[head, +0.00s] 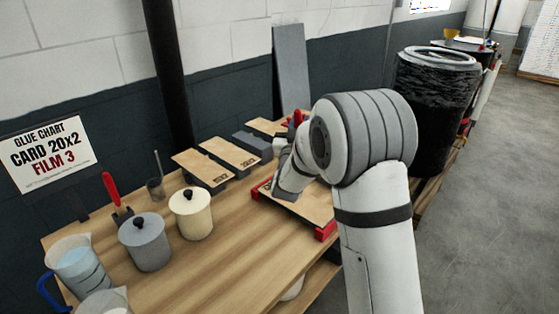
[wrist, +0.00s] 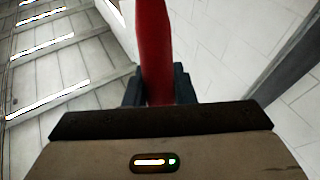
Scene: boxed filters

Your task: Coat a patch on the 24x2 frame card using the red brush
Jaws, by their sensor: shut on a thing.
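My gripper (wrist: 160,92) is shut on a red handle (wrist: 157,45), which rises between its dark jaws in the wrist view. A small red part (head: 297,118) shows above my wrist in the head view, likely the same handle. Its bristle end is hidden. A wooden card (head: 312,205) lies flat in a holder with red corner pieces (head: 326,232), partly covered by my arm. Its label is mostly hidden. Other frame cards (head: 201,166) and (head: 230,150) stand in a row behind; their labels are too small to read surely.
A grey lidded pot (head: 145,243) and a cream lidded pot (head: 192,214) stand on the bench's left. Another red-handled tool (head: 111,188) stands behind them. A measuring jug (head: 80,265) is at front left. A wall sign (head: 47,155) reads "CARD 20x2 FILM 3".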

